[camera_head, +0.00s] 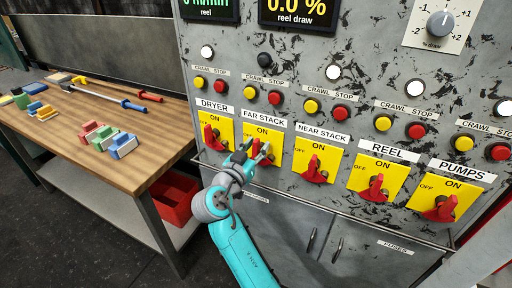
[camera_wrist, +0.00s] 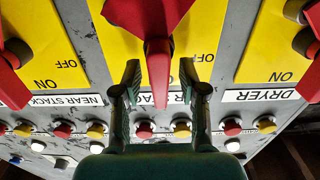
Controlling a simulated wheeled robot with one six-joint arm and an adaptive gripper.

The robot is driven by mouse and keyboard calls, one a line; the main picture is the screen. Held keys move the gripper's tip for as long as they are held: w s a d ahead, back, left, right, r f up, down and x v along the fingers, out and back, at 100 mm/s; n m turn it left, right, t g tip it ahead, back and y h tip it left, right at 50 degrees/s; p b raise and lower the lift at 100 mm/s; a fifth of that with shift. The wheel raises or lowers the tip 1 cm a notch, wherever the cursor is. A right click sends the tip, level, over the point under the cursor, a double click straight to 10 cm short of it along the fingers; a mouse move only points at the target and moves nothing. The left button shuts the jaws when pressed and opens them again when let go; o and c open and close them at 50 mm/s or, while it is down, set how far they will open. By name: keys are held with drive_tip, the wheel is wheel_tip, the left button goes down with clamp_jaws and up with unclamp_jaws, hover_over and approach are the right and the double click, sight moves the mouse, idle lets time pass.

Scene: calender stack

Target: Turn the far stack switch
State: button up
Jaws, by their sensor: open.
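The far stack switch has a yellow plate (camera_head: 262,133) marked ON and OFF, under the FAR STACK label, in the head view. In the wrist view, which is upside down, the red handle (camera_wrist: 157,65) fills the upper middle. My gripper (camera_wrist: 160,78) is open, with one finger on each side of the handle's narrow end. A gap shows on both sides, so the fingers look apart from it. I cannot tell which mark the handle points to.
The dryer switch (camera_head: 211,138) is close on the left, and the near stack switch (camera_head: 314,168) close on the right. Buttons (camera_head: 274,98) sit above. A rail (camera_head: 330,213) runs below the switches. A wooden bench (camera_head: 150,125) with tools stands left.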

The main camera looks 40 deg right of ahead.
clamp_jaws()
drive_tip(key=n, duration=0.2)
drive_tip(key=w+n, duration=0.1)
drive_tip(key=n, duration=0.1)
drive_tip(key=shift+a+f+n, duration=0.1)
drive_tip(key=shift+a+n, duration=0.05)
drive_tip(key=shift+n, duration=0.15)
drive_tip(key=shift+w+a+f+n, duration=0.15)
drive_tip(key=shift+f+n, duration=0.25)
drive_tip(key=shift+n, duration=1.85)
drive_tip(key=shift+w+a+f+n, duration=0.1)
drive_tip(key=shift+w+f+n, duration=0.25)
drive_tip(key=shift+n, duration=1.85)
drive_tip(key=shift+w+a+f+n, duration=0.15)
drive_tip(key=shift+f+n, duration=0.25)
drive_tip(key=shift+n, duration=1.85)
drive_tip(key=shift+d, duration=0.1)
